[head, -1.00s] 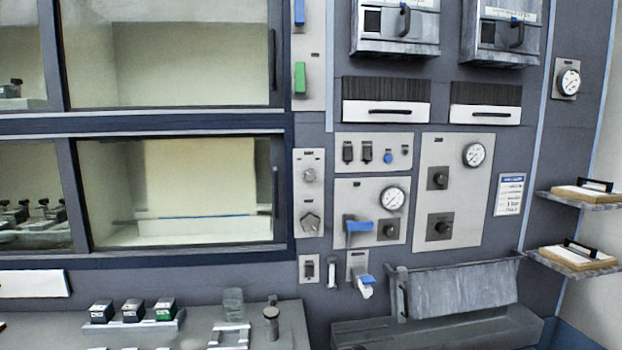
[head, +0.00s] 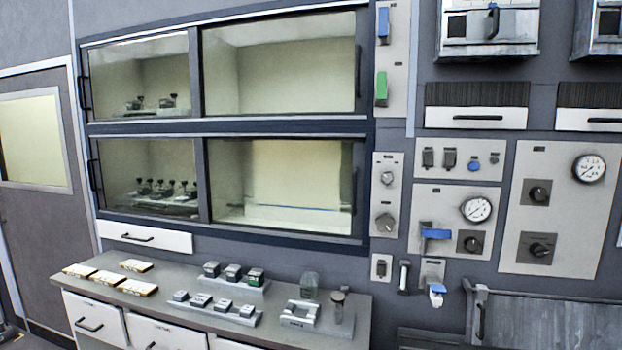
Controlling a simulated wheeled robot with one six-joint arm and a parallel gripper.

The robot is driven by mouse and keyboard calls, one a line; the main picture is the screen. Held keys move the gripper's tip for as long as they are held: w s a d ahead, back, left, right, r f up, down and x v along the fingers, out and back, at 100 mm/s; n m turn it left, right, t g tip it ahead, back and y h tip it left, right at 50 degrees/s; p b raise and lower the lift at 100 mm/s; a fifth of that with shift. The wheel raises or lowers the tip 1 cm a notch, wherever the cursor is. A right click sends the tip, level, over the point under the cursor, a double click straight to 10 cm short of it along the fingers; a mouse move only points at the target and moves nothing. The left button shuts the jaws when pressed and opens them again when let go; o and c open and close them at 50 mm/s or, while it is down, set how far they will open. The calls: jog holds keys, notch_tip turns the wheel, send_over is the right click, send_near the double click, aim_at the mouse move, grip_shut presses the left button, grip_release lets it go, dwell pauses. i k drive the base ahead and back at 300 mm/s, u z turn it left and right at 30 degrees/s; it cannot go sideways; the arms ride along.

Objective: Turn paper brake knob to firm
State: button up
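Several knobs show on the wall panels, and I cannot read which is the paper brake knob. A narrow grey panel (head: 398,160) right of the windows bears a small round grey knob (head: 387,178) above a larger many-sided grey knob (head: 385,222). A panel with a gauge (head: 476,208) and a blue lever (head: 435,233) has a black knob (head: 473,244). The panel to its right has an upper black knob (head: 539,193) and a lower black knob (head: 541,249), beside another gauge (head: 589,168). My gripper is not in view.
A counter (head: 345,342) with drawers juts out below the windows, holding small blocks (head: 232,272), flat pieces (head: 136,266) and a grey post (head: 338,305). A metal trough (head: 540,315) stands at lower right. A door (head: 35,150) is at the far left.

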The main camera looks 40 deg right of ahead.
aim_at(387, 177)
jog(key=u, duration=1.9)
jog(key=k, duration=1.65)
jog(key=z, duration=1.15)
